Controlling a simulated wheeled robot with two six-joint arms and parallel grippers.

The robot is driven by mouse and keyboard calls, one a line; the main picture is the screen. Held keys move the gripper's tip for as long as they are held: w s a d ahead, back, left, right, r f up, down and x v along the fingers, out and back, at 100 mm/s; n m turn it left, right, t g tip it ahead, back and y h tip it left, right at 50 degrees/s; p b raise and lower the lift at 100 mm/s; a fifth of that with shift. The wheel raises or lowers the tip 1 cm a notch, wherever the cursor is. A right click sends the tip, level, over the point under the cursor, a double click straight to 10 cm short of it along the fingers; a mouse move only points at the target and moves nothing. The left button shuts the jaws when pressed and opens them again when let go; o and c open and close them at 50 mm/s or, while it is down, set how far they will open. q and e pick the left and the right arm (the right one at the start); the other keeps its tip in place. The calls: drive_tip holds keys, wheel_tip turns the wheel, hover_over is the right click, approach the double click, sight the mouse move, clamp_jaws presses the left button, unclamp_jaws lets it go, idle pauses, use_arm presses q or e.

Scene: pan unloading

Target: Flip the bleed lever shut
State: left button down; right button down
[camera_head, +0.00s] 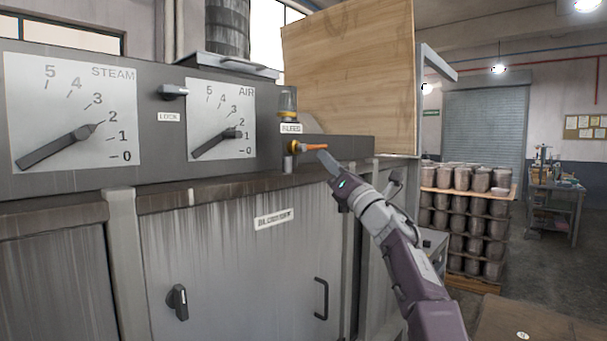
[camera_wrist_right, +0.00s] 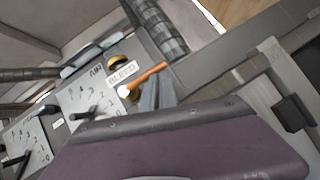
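The bleed lever has an orange handle (camera_head: 313,147) and sits below the BLEED label (camera_head: 291,128) at the right end of the grey panel. It points right, nearly level, in the head view. In the right wrist view the orange handle (camera_wrist_right: 150,73) lies across the picture just beyond my fingertips. My right gripper (camera_head: 327,160) is just below and right of the handle's tip. Its fingers (camera_wrist_right: 158,90) look closed together, with nothing between them. I cannot tell whether they touch the lever. My left gripper is not in view.
The STEAM dial (camera_head: 72,110) and AIR dial (camera_head: 221,118) are left of the lever, with a LOCK knob (camera_head: 173,91) between them. A glass-topped fitting (camera_head: 288,101) stands above the lever. A wooden board (camera_head: 350,75) rises behind. Stacked pots (camera_head: 466,220) stand at the right.

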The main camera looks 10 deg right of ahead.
drive_tip(key=s+d+f+b, duration=0.5)
drive_tip(key=s+f+b, duration=0.2)
drive_tip(key=f+b, duration=0.2)
drive_tip(key=shift+d+f+b, duration=0.2)
drive_tip(key=shift+f+b, duration=0.15)
drive_tip(key=shift+b, duration=0.9)
